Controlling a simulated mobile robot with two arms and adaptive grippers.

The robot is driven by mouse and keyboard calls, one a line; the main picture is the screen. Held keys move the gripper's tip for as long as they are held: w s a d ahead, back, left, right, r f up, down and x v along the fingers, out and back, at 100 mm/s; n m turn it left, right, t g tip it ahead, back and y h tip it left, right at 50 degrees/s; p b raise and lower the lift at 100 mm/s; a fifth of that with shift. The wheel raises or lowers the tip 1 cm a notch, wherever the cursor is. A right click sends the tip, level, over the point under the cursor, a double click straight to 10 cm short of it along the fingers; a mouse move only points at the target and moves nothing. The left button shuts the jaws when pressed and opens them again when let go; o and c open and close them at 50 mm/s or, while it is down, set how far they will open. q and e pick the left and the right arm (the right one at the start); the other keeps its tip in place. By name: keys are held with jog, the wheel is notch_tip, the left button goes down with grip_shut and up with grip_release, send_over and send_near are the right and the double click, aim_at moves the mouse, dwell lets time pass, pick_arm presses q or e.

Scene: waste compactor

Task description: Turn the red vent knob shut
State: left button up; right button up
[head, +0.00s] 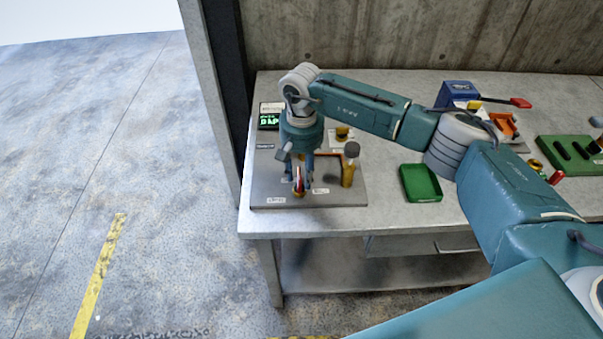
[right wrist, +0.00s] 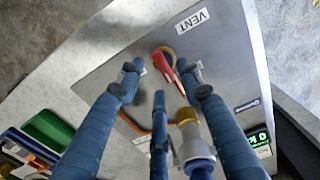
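The red vent knob (head: 300,186) is on the grey panel (head: 338,197) near the table's front left. In the right wrist view the red handle (right wrist: 163,64) sits on a yellow base beside the "VENT" label (right wrist: 194,20). My right gripper (head: 300,178) points down over the knob and partly hides it in the head view. Its three blue fingers (right wrist: 160,82) are spread apart, with the red handle showing beyond and between their tips. I cannot tell whether a finger touches it. My left gripper is not in view.
A yellow post with a dark cap (head: 348,172) stands close to the gripper's right. A small green-lit display (head: 269,118) is behind left. Bare tabletop lies around the tray.

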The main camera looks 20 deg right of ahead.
aim_at(300, 185)
jog(key=shift+f, duration=1.2)
grip_shut()
